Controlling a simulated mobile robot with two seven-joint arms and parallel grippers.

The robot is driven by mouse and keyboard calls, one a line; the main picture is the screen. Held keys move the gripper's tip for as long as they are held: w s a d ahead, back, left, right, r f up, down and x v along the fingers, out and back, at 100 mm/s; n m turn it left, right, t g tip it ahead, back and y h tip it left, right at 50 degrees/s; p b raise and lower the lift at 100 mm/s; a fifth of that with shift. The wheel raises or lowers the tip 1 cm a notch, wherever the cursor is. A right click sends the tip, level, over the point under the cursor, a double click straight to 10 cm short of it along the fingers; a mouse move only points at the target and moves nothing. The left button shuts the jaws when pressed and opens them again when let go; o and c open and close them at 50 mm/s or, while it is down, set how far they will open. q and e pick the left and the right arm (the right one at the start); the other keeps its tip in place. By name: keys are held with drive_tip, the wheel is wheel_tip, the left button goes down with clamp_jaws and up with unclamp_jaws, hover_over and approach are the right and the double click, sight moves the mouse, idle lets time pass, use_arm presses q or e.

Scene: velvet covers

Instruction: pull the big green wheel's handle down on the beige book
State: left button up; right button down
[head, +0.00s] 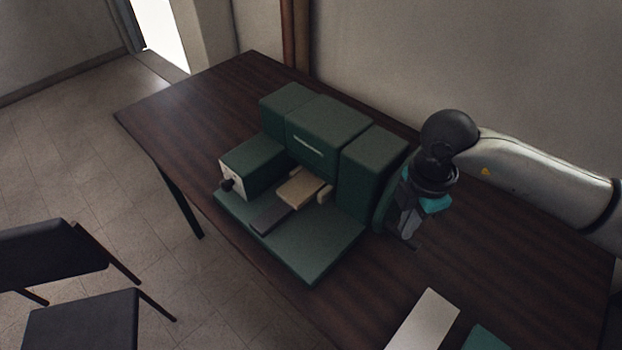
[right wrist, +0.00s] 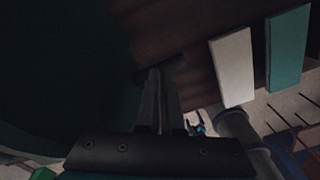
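A green machine (head: 325,125) stands on the table, with a beige book (head: 301,188) lying flat in its middle under the raised block. The big green wheel (head: 384,206) is on the machine's right side, mostly hidden behind my right gripper; it fills the left of the right wrist view (right wrist: 60,70) as a dark disc. My right gripper (head: 408,235) is beside the wheel. In the right wrist view its fingers (right wrist: 160,72) are close together around a dark shape at their tips that looks like the wheel's handle; the view is dark there. My left gripper is not in view.
On the dark wooden table (head: 180,110), a white board (head: 424,320) and a green one (head: 487,339) lie at the near right. Dark chairs (head: 50,255) stand at the left. The table's far left is clear.

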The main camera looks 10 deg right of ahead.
wheel_tip(320, 180, up, 12)
drive_tip(key=p, duration=0.9)
drive_tip(key=shift+r+p, duration=0.2)
drive_tip(key=shift+p, duration=0.1)
drive_tip(key=shift+d, duration=0.1)
drive_tip(key=shift+s+f, duration=0.1)
